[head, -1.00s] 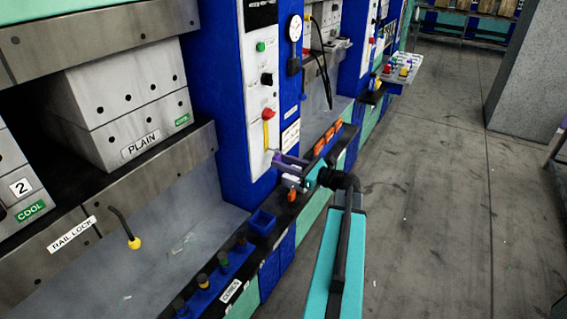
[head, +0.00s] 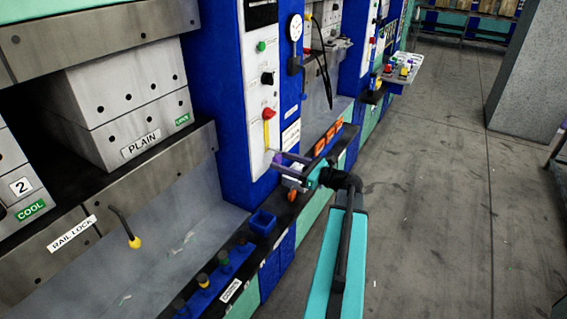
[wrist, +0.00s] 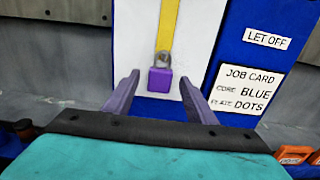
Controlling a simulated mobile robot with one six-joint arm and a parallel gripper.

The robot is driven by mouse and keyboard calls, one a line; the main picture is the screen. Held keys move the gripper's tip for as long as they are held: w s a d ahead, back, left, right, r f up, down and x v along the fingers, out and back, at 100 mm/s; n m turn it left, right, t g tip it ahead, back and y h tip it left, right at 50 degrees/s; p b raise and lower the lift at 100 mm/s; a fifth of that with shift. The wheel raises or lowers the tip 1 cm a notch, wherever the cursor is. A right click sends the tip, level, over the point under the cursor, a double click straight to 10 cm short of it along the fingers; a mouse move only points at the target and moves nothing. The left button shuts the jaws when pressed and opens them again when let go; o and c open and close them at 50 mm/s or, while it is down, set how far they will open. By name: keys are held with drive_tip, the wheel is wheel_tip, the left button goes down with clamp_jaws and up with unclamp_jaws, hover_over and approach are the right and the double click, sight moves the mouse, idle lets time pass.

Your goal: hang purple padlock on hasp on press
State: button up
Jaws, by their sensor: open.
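In the wrist view the purple padlock (wrist: 160,80) is upright against the press's white panel (wrist: 195,30), its grey shackle at the lower end of a yellow strip (wrist: 167,30). The hasp itself cannot be made out there. My gripper (wrist: 159,82) is open, its two purple fingers apart on either side of the padlock, with a gap visible on both sides. In the head view my gripper (head: 277,163) is at the foot of the white panel (head: 259,90), below the yellow strip (head: 267,133). The padlock is too small to tell from the fingers there.
A job card (wrist: 243,92) and a "LET OFF" label (wrist: 267,37) are right of the panel. Orange blocks (head: 325,140) lie along the ledge. Open floor (head: 430,200) is at right.

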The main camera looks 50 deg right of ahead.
drive_tip(key=b+v, duration=0.3)
drive_tip(key=v, duration=1)
drive_tip(key=shift+s, duration=0.2)
idle(0.3)
